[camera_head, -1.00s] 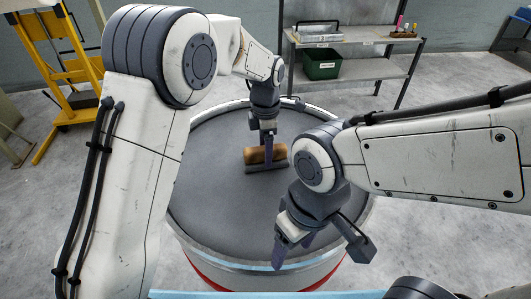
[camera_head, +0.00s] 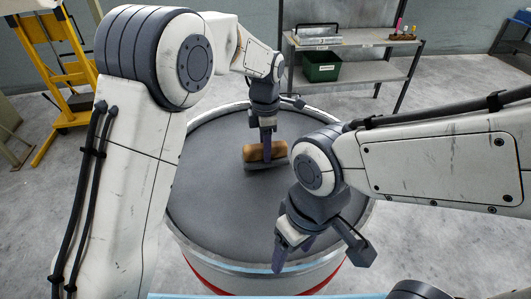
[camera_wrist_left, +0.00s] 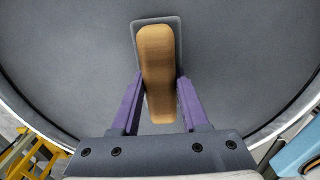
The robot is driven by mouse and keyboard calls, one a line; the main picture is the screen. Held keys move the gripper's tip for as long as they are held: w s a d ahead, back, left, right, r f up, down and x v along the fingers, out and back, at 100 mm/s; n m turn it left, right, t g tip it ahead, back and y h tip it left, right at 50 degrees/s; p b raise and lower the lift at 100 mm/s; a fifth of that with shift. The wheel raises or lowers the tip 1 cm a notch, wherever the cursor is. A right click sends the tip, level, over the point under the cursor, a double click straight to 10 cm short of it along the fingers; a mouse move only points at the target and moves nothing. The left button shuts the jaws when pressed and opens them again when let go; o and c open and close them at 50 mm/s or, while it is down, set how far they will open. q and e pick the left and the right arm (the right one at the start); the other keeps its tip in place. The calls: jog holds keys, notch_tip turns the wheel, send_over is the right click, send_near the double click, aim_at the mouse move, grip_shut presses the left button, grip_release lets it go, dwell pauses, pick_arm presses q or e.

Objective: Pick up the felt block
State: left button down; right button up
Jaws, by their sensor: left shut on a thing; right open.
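The felt block (camera_head: 257,152) has a long brown wooden back and a grey felt base. It is over the grey round top of the drum (camera_head: 215,190), toward its far side. My left gripper (camera_head: 266,150) reaches down and is shut on it. The left wrist view shows the block (camera_wrist_left: 157,75) between the two purple fingers of the left gripper (camera_wrist_left: 160,100), with a grey edge showing around its far end. I cannot tell how far its base is off the drum top. My right gripper (camera_head: 318,250) is open and empty above the drum's near right edge.
The drum top is otherwise clear, with a raised pale rim. Behind it stands a grey shelf (camera_head: 375,75) with a green bin (camera_head: 321,66) on it. A yellow frame (camera_head: 68,65) stands at the back left.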

pick_arm(q)
jog(key=r, duration=0.1)
jog(key=r+b, duration=0.1)
jog(key=shift+d+r, duration=0.4)
pick_arm(e)
jog(key=shift+f, duration=0.7)
pick_arm(q)
jog(key=s+d+r+b, duration=0.1)
jog(key=s+d+r, duration=0.2)
jog(key=d+r, duration=0.3)
jog(key=d, duration=0.4)
jog(key=shift+s+d+r, duration=0.2)
jog(key=shift+r, duration=0.15)
pick_arm(e)
jog(key=shift+f, duration=0.7)
